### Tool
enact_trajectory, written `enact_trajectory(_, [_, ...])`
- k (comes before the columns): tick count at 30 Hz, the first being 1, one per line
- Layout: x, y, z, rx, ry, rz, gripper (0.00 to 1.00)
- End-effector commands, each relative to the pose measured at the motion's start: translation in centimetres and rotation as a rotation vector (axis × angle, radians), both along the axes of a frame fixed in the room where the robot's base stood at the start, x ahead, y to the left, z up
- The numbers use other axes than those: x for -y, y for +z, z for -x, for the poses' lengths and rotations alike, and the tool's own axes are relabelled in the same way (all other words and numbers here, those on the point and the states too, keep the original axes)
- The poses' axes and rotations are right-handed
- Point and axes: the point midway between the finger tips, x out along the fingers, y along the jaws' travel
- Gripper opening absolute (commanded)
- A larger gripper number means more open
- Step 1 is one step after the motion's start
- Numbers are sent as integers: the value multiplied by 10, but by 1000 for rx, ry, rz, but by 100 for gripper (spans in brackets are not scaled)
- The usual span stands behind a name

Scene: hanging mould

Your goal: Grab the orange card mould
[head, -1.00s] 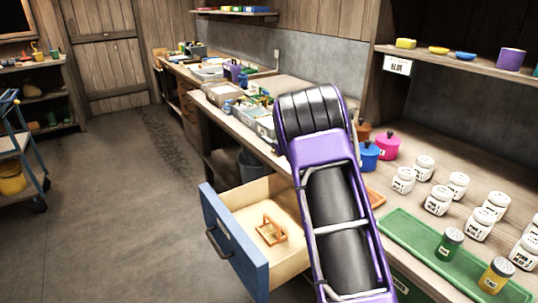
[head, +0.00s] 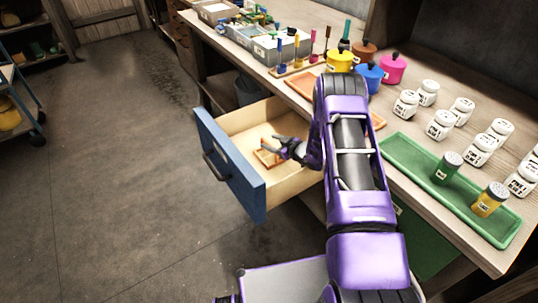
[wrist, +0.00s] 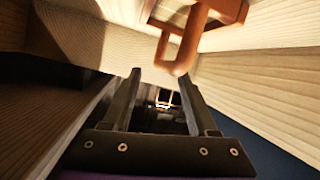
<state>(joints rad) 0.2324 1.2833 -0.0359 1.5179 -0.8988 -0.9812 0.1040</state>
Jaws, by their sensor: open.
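The orange card mould (head: 266,158) is a small open frame with a handle, inside the pulled-out drawer. My gripper (head: 280,147) is in the drawer, open, close beside the mould, and partly covers it in the head view. In the wrist view the mould (wrist: 188,42) shows large at the top, its rounded handle end just beyond my open fingers (wrist: 158,76). It is not between the fingers there. I cannot tell whether a fingertip touches it.
The drawer has a blue front (head: 231,168) and pale wooden walls close around my gripper. On the bench, a green tray (head: 405,165) holds two jars, with several white jars (head: 440,124) behind it. Coloured pots (head: 368,77) stand nearby.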

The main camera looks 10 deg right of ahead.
Motion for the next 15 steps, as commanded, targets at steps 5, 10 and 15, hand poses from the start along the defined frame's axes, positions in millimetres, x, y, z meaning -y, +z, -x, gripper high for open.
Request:
enact_trajectory(5, [-6,-7,-11,-1,0,2,59])
enact_trajectory(10, [-19,-18,-34,0,0,1,59])
enact_trajectory(15, [-26,-23,-48,0,-1,1,59])
